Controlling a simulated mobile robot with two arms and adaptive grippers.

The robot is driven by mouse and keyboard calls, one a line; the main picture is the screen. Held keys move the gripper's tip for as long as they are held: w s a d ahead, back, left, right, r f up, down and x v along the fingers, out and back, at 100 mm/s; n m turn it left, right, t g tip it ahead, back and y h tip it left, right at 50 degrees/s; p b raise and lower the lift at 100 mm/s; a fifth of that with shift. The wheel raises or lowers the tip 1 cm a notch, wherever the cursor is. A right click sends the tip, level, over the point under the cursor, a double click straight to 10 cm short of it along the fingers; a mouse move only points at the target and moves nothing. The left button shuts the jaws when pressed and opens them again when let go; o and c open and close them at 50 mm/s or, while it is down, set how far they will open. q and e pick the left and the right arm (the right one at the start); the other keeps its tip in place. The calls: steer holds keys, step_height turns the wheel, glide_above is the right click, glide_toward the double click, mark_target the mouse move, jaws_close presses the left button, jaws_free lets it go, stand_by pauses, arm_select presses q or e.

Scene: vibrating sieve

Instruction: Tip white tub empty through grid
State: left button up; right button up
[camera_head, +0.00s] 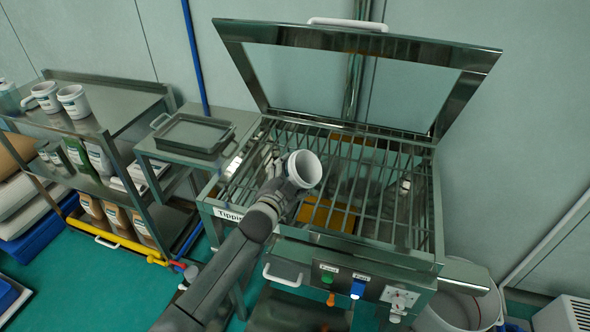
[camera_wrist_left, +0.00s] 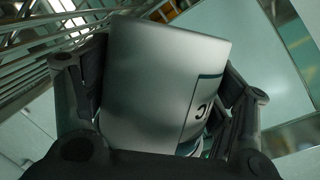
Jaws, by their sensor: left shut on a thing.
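A white tub (camera_head: 304,170) is held above the metal grid (camera_head: 385,190) of the sieve. Its open mouth is toward the head camera, tilted to the right, and the inside I can see looks pale and empty. My left gripper (camera_head: 285,178) is shut around the tub's side. In the left wrist view the tub (camera_wrist_left: 160,80) fills the space between both fingers of the left gripper (camera_wrist_left: 165,105), with part of a label showing. Yellow-orange surfaces (camera_head: 328,215) show below the grid bars. My right gripper is not in view.
The sieve's framed lid (camera_head: 470,90) stands open behind the grid. A tray (camera_head: 190,133) lies on the side table at left. A white bin (camera_head: 465,310) is at lower right. Buttons and a dial (camera_head: 400,297) are on the front panel.

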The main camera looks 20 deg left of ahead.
mark_target(285, 165)
arm_select(q)
steer(key=shift+a+r+n+h+p, duration=0.35)
steer(key=shift+r+n+p, duration=0.2)
steer(key=shift+n, duration=0.55)
steer(key=n+p, duration=0.1)
steer(key=a+r+n+p, duration=0.1)
steer(key=shift+w+a+r+n+g+h, duration=0.1)
steer(key=shift+w+a+n+g+h, duration=0.1)
steer(key=shift+n+g+h, duration=0.15)
steer(key=shift+a+n+p, duration=0.15)
steer(key=shift+n+p, duration=0.25)
steer(key=shift+n, duration=0.05)
steer(key=shift+w+a+r+n+h, duration=0.2)
steer(key=shift+a+n+h, duration=0.2)
steer(key=shift+n, duration=0.4)
step_height(285, 165, up, 5)
steer(key=p, duration=0.4)
steer(key=shift+s+d+f, duration=0.1)
steer(key=shift+d+f, duration=0.05)
steer(key=shift+f, duration=0.05)
steer(key=shift+r, duration=0.15)
steer(key=shift+p, duration=0.3)
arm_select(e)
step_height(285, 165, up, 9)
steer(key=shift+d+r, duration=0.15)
